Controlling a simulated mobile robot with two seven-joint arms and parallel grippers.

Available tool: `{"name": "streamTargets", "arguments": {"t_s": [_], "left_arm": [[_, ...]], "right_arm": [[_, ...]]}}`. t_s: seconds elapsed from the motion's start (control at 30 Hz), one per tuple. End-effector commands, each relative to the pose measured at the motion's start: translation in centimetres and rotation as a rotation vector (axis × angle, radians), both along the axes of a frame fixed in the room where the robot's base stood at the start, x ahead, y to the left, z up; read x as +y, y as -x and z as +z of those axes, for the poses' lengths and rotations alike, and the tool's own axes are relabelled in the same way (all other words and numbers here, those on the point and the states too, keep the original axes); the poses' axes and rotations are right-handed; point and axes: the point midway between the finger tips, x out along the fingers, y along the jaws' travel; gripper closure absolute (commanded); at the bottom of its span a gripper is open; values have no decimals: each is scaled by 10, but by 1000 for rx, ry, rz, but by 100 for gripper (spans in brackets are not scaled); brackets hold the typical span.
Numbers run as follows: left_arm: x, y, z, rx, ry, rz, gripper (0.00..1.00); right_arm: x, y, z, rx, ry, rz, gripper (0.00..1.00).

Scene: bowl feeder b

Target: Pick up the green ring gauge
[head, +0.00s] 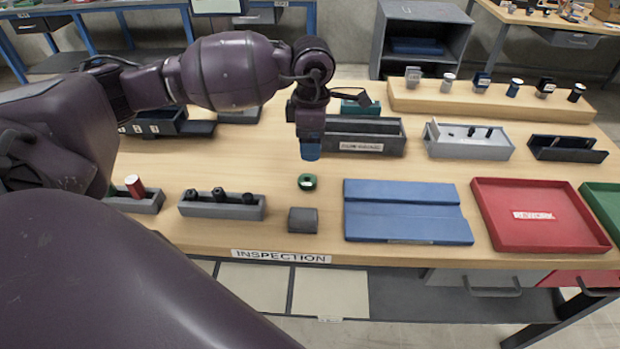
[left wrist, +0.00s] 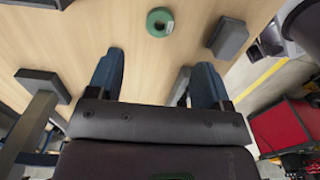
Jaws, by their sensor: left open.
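The green ring gauge (head: 307,182) lies flat on the wooden table, between the grey block and my left gripper in the head view. In the left wrist view the ring (left wrist: 160,22) lies ahead of the fingers, near the top edge, with a pale mark on it. My left gripper (head: 310,150) points down above the table, behind the ring in the head view and apart from it. In the left wrist view its two blue fingers (left wrist: 156,80) are spread wide with only bare table between them. My right gripper is not in view.
A grey block (head: 302,220) stands close in front of the ring. A blue stepped block (head: 405,212) and a red tray (head: 538,216) lie to the right. A grey holder with black pieces (head: 222,206) is to the left. A long grey bin (head: 365,137) stands behind.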

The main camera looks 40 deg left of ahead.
Motion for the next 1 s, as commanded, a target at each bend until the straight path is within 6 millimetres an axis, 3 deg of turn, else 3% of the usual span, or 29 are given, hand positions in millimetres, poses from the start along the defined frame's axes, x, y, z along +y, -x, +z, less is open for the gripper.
{"name": "streamTargets", "arguments": {"t_s": [0.4, 0.67, 1.0], "left_arm": [[0, 1, -50, 7, 1, -3, 27], [1, 3, -65, 5, 2, -4, 27], [3, 6, -106, 6, 2, -4, 27]], "right_arm": [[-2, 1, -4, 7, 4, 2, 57], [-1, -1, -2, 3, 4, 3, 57], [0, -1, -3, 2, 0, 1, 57]]}}
